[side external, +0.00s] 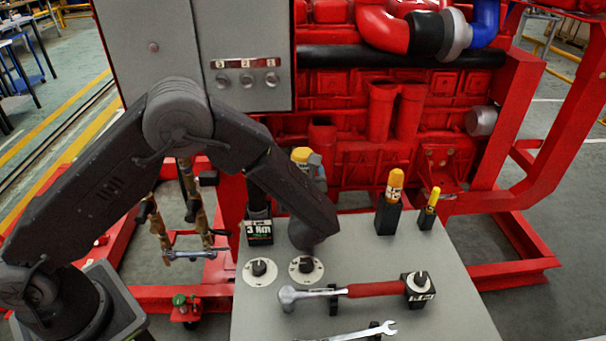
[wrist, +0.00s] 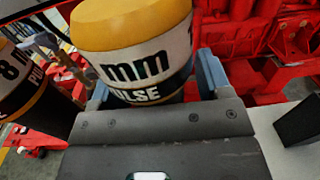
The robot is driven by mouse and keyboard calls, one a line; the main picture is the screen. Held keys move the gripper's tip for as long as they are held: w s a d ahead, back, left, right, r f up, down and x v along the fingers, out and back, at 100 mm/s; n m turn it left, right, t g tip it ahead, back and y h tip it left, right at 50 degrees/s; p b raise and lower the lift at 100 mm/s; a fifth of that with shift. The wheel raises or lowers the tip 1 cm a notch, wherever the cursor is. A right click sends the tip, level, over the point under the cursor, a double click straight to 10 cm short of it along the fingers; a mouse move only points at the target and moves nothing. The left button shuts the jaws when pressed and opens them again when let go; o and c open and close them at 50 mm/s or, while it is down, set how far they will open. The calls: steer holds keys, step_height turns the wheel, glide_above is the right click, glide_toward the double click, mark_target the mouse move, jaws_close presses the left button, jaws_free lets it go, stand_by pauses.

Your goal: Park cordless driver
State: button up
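A cordless driver with a yellow top and a white-and-black band reading "mm" and "PULSE" (wrist: 135,62) fills the middle of the wrist view. The blue-grey fingers of my gripper (wrist: 152,90) lie on both sides of it and appear shut on it. In the side view its yellow top (side external: 301,154) shows beside my gripper (side external: 316,166); my arm hides its lower part. A black holder marked "3 Nm" (side external: 259,231) stands on the grey bench with a dark cylinder in it, its top hidden by my arm. A similarly labelled body (wrist: 18,75) is cut off at the wrist view's left.
The grey bench (side external: 455,300) carries two dials (side external: 261,270), a red-handled wrench (side external: 378,289) on supports, a spanner (side external: 350,332), and two yellow-topped tools (side external: 394,188) in black holders. The red engine (side external: 350,130) and a grey control box (side external: 245,45) stand behind.

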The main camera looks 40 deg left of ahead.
steer(key=shift+s+f, duration=0.1)
steer(key=v, duration=1.3)
steer(key=shift+s+d, duration=0.25)
steer(key=shift+d, duration=0.05)
steer(key=s+a+r+n+g+h, duration=0.3)
steer(key=s+a+r+n+g, duration=0.7)
steer(key=a+n, duration=0.4)
steer(key=s+d+r+n+t+h, duration=0.1)
steer(key=s+r+n+t+h, duration=0.1)
steer(key=s+r+n+h, duration=0.4)
steer(key=shift+s+d+n+h, duration=0.35)
steer(key=shift+s+n+h, duration=1.45)
steer(key=shift+n, duration=1.9)
steer(key=shift+s+r, duration=0.1)
steer(key=shift+s, duration=0.05)
